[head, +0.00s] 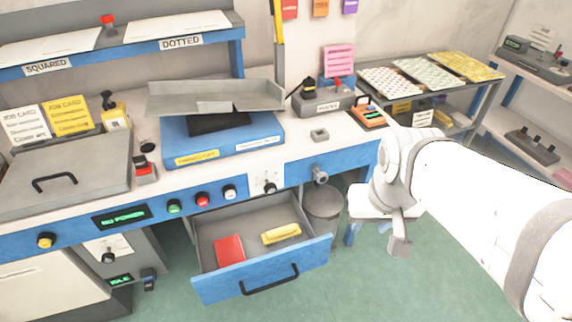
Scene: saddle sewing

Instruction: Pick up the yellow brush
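The yellow brush (281,234) lies in the right part of the open drawer (205,225) below the worktop. It looks like a small yellow block; its bristles cannot be made out. My gripper (399,246) hangs to the right of the drawer, in front of the bench and clear of the brush. Only a small grey end piece shows below my white wrist, so I cannot tell whether its fingers are open or shut. Nothing is seen held there.
A red block (229,248) lies left of the brush in the drawer. The drawer's blue front with a black handle (269,281) juts out. A grey round bin (323,203) stands right of the drawer. Green floor (350,295) is free in front. The worktop above holds several devices.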

